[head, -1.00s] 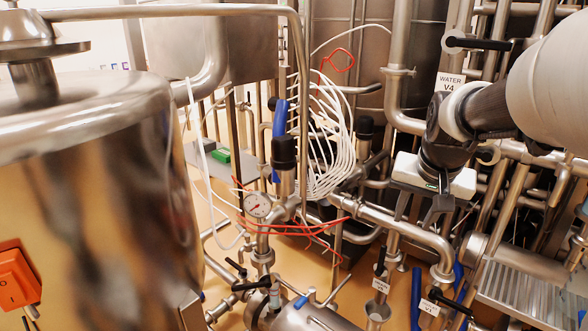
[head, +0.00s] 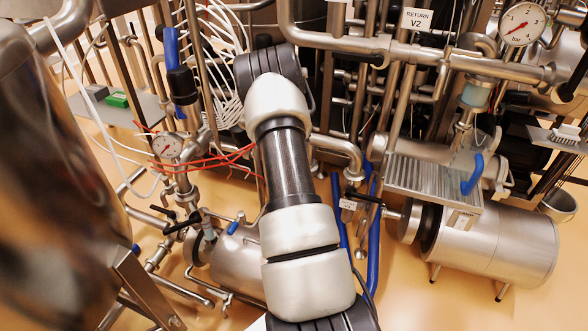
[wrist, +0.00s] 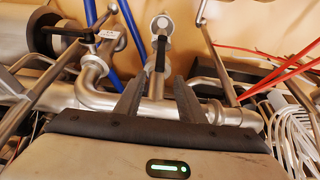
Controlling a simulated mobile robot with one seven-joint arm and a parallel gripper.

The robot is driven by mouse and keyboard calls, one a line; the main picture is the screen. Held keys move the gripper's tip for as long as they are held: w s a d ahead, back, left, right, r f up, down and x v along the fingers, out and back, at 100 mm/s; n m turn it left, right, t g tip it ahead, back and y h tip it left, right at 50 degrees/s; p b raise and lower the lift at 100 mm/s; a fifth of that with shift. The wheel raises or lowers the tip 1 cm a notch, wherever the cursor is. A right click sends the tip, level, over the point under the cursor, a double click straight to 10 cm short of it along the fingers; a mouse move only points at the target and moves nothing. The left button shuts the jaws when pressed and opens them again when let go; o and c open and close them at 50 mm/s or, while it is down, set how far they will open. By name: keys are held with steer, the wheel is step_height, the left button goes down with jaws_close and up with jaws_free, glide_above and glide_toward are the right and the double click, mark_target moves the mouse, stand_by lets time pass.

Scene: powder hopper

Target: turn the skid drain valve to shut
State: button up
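In the wrist view a valve with a black lever handle (wrist: 160,52) is on a short metal pipe stub, its lever lined up with the stub. A second black lever (wrist: 76,32) with a white tag is to its left; it also shows in the head view (head: 366,198). The tags are too small to read, so I cannot tell which is the skid drain valve. My gripper (wrist: 157,80) is open, its two fingers apart, with the middle lever just beyond the gap and no clear contact. In the head view my arm hides the gripper and the middle valve.
A horizontal pipe (wrist: 150,108) runs behind the fingers. Blue hoses (head: 373,240) hang close to the right in the head view. Red cables (head: 215,158) and a gauge (head: 168,146) are to the left. A motor cylinder (head: 495,245) stands at right. Bare floor shows in front.

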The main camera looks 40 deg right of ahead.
steer(key=b+x, duration=0.4)
steer(key=x, duration=1.1)
steer(key=shift+f, duration=0.3)
jaws_close()
